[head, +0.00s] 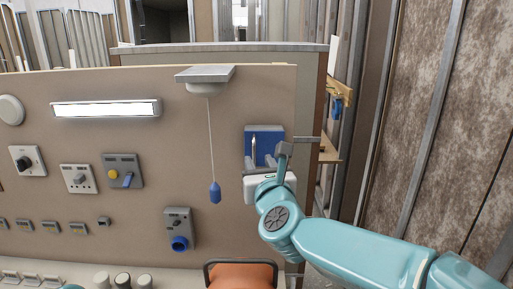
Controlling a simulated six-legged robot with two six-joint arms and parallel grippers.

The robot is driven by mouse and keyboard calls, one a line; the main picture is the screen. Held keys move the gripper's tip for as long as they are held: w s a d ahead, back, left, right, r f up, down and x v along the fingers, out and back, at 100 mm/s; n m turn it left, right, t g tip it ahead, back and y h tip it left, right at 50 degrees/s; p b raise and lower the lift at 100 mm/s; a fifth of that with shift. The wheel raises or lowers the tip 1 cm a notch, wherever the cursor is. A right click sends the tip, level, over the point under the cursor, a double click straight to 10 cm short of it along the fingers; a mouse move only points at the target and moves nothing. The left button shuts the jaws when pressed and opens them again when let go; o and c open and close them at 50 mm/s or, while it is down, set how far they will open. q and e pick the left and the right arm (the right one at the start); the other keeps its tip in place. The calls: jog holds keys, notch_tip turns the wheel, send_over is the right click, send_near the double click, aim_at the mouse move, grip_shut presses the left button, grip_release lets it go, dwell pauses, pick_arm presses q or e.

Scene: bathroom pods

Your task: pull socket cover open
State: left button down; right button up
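A blue square fitting (270,136) is mounted on the beige panel, right of the hanging pull cord; I cannot tell whether it is the socket cover. My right gripper (270,158) is in front of it and hides its lower part. Pale and grey upright pieces stand before the blue face, and I cannot tell whether they are fingers or parts of the fitting. Contact is unclear. A grey socket plate with a round blue outlet (180,243) sits lower on the panel. My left gripper is not in view.
The pull cord ends in a blue handle (215,193). Switch plates (123,171) and a lit lamp (105,109) are on the left of the panel (150,215). An orange seat (246,276) is below. A brown wall (440,120) stands at right.

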aim_at(255, 153)
jog(key=w, duration=0.2)
jog(key=w+a+p, duration=0.1)
jog(key=shift+w+f, duration=0.1)
jog(key=shift+w, duration=0.3)
jog(key=shift+s+d, duration=0.15)
jog(key=shift+s, duration=0.05)
jog(key=shift+w, duration=0.25)
jog(key=shift+c, duration=0.3)
jog(key=shift+w+f, duration=0.1)
jog(key=c, duration=0.5)
grip_shut()
jog(key=shift+r, duration=0.3)
